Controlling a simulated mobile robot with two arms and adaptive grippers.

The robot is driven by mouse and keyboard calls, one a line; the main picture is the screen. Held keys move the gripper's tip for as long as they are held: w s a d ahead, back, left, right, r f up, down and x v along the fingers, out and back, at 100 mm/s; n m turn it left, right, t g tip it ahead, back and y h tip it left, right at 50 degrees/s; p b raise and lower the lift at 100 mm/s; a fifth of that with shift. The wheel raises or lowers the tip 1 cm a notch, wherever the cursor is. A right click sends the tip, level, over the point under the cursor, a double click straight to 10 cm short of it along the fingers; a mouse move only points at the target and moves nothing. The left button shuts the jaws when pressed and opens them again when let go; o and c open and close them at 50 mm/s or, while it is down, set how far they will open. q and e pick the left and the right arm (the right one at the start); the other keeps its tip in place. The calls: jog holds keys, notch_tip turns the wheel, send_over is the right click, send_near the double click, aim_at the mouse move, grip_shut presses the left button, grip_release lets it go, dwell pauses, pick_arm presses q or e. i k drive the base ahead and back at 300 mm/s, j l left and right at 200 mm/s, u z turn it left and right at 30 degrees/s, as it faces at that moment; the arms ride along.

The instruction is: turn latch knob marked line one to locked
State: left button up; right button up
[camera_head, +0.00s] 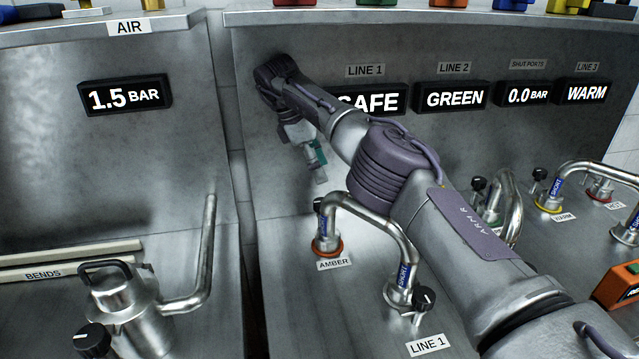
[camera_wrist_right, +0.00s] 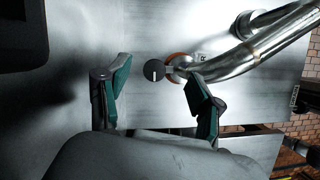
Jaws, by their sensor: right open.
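A black knob with a white mark (camera_head: 424,299) sits by the near end of a bent steel pipe (camera_head: 375,212), just above the LINE 1 label (camera_head: 429,345). Another black knob (camera_head: 319,205) is at the pipe's far end, by an orange ring and the AMBER label (camera_head: 334,264). In the right wrist view, a round black knob (camera_wrist_right: 154,70) with a white line stands beside an orange ring, apart from both fingers. My right gripper (camera_head: 317,160) is open and empty above the AMBER end; its teal fingers also show in the wrist view (camera_wrist_right: 160,98). My left gripper is out of view.
The LINE 1 display (camera_head: 375,101) reads SAFE, its first letter partly covered by my right arm. Other displays read GREEN (camera_head: 455,97) and WARM (camera_head: 586,92). More pipes (camera_head: 508,205) stand at right. A steel canister (camera_head: 120,300) stands at left.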

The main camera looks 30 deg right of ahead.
aim_at(423, 298)
jog(key=k+j, duration=0.45)
jog(key=k, duration=0.15)
jog(key=k+j, duration=0.4)
jog(key=k, duration=0.2)
jog(key=k+j, duration=0.45)
jog(key=k, duration=0.15)
